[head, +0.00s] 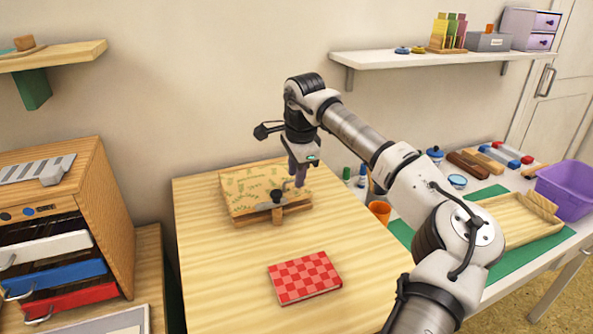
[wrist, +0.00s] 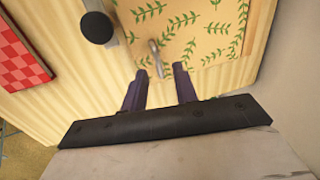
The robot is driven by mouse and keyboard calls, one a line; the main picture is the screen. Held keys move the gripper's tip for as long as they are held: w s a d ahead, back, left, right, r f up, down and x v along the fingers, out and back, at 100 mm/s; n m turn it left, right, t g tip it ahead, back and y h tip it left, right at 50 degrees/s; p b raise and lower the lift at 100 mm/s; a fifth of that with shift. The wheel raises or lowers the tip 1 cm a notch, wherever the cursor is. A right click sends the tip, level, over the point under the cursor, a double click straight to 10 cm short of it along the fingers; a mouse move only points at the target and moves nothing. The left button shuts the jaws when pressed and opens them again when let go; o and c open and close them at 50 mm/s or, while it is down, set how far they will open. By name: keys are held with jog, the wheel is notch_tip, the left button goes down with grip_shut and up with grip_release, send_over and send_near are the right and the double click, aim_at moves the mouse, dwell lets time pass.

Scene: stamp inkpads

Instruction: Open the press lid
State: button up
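The press (head: 243,221) is a low wooden box on the light wooden table. Its lid (head: 252,185) has a green leaf pattern on tan and lies down over the base. A black knob (head: 277,196) and a grey metal piece are at the front. In the wrist view the leafy lid (wrist: 205,40), the black knob (wrist: 97,28) and a small metal lever (wrist: 156,60) show. My gripper (head: 297,181) is at the right part of the press. In the wrist view its two purple fingers (wrist: 159,70) are apart, with the lever just beyond the gap between their tips.
A red checkered book (head: 305,277) lies in front of the press. An orange cup (head: 380,213) and bottles stand right of the table. A drawer cabinet (head: 115,200) is at left. A shelf (head: 430,58) hangs above. The table's front left is clear.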

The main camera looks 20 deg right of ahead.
grip_shut()
jog(key=shift+r, duration=0.1)
